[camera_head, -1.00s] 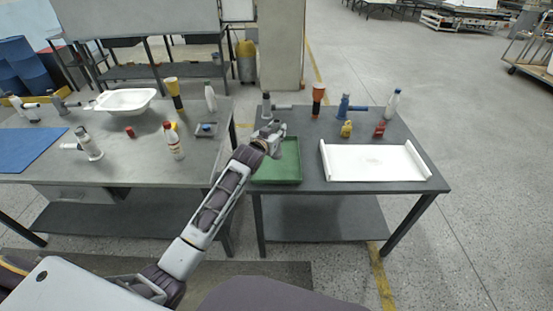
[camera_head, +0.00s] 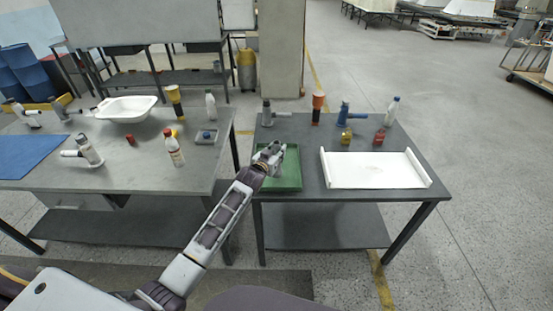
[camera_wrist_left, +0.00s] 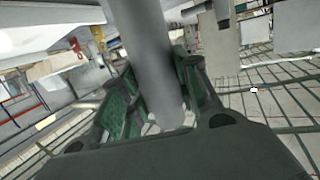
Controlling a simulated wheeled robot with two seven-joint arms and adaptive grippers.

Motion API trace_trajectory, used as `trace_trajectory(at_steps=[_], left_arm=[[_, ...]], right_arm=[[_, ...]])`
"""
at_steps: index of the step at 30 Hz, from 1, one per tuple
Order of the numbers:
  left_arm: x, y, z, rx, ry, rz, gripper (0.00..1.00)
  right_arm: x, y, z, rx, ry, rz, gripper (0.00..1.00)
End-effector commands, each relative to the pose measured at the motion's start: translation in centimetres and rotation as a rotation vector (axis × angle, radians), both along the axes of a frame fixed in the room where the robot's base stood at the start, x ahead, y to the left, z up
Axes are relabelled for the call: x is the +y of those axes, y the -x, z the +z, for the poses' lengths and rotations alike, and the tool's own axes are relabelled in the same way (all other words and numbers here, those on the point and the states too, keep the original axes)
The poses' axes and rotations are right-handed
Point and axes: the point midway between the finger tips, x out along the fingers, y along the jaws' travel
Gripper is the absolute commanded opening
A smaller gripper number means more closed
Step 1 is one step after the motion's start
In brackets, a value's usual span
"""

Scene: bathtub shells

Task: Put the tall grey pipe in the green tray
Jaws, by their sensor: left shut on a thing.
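My left gripper (camera_head: 270,154) is over the green tray (camera_head: 292,186) on the right table. It is shut on a grey pipe (camera_wrist_left: 154,62), which runs between its fingers in the left wrist view. In the head view the gripper hides most of the held pipe, and I cannot tell whether its lower end touches the tray. The arm covers the left part of the tray. My right gripper is not in view.
A grey pipe with a side branch (camera_head: 267,115) stands behind the tray. An orange-topped thing (camera_head: 318,103), a blue piece (camera_head: 344,112) and bottles stand along the back. A white tray (camera_head: 372,170) lies to the right. The left table (camera_head: 130,178) is cluttered.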

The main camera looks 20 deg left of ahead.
Motion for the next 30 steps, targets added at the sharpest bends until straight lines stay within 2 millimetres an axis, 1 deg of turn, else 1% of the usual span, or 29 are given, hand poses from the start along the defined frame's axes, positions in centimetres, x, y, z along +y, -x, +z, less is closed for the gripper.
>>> trace_trajectory(at_steps=[10,25,26,30], left_arm=[[0.0,0.0,-3.2,0.001,0.000,0.000,0.00],[0.0,0.0,-3.8,0.000,0.000,0.000,0.00],[0.0,0.0,-3.9,0.001,0.000,0.000,0.33],[0.0,0.0,-3.8,0.001,0.000,0.000,0.51]], right_arm=[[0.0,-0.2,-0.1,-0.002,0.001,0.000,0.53],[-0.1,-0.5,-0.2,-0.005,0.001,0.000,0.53],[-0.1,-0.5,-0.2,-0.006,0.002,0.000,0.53],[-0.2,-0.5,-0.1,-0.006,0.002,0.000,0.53]])
